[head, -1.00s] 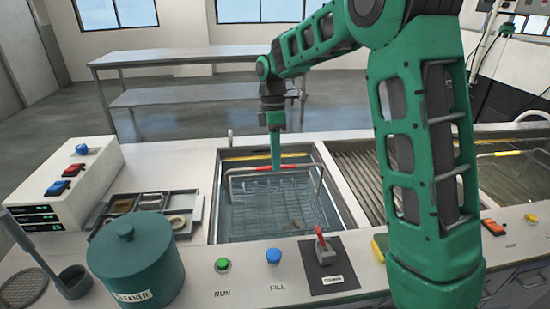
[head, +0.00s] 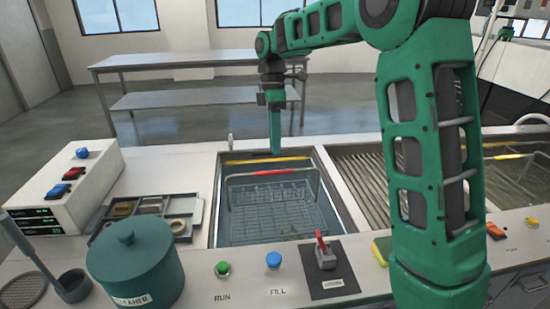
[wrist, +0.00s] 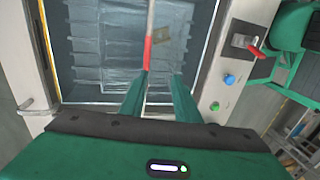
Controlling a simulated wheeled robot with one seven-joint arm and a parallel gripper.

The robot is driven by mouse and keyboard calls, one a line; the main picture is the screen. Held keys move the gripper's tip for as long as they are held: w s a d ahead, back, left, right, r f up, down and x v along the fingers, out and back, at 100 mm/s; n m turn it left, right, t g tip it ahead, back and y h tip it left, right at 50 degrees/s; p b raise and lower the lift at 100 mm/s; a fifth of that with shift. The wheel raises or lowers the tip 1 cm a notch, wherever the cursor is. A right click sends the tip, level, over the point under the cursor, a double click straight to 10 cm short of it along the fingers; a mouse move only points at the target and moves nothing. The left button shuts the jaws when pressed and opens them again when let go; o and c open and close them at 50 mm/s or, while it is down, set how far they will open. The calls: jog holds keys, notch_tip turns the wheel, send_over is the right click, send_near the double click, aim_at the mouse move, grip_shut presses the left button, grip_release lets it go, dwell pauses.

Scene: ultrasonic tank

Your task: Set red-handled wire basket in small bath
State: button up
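The wire basket (head: 309,213) sits inside the small bath (head: 345,213), low between its walls. Its red handle (head: 275,172) stands up across the top, and it also shows in the wrist view (wrist: 147,53). My gripper (head: 275,151) is above the red handle, pointing down and apart from it in the head view. In the wrist view the two green fingers of my gripper (wrist: 157,82) are spread, with nothing held between them. The basket's bottom and whether it rests on the bath floor are hard to tell through the liquid.
A yellow bar (head: 265,161) lies along the bath's far side. A ribbed drainboard (head: 362,180) adjoins on the right. A teal cleaner pot (head: 136,270), a tray of small parts (head: 146,211) and a red-handled lever (head: 321,248) stand around the bath.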

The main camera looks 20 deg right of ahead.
jog(key=v, duration=0.7)
jog(key=s+d+f+m+t, duration=0.1)
jog(key=s+d+f+m, duration=0.1)
jog(key=s+d+m, duration=0.55)
jog(key=s+d+f+m, duration=0.1)
jog(key=s+d+m, duration=0.35)
jog(key=s, duration=0.65)
jog(key=s+d+f+m, duration=0.1)
jog(key=s+f+m, duration=0.2)
jog(key=s, duration=0.3)
jog(key=s+d+f+m+t, duration=0.1)
jog(key=s+d+f+m, duration=0.1)
jog(key=s, duration=0.5)
jog(key=s+d+f+m, duration=0.2)
jog(key=s+f+m, duration=0.2)
jog(key=s, duration=0.3)
jog(key=shift+f+m+t, duration=0.3)
jog(key=shift+f+m, duration=0.1)
jog(key=shift+m, duration=0.2)
jog(key=shift+w+d, duration=0.1)
jog(key=shift+w+f, duration=0.35)
jog(key=shift+w, duration=0.4)
jog(key=shift+s+r, duration=0.1)
jog(key=shift+s, duration=0.05)
jog(key=shift+o, duration=0.3)
jog(key=shift+d, duration=0.1)
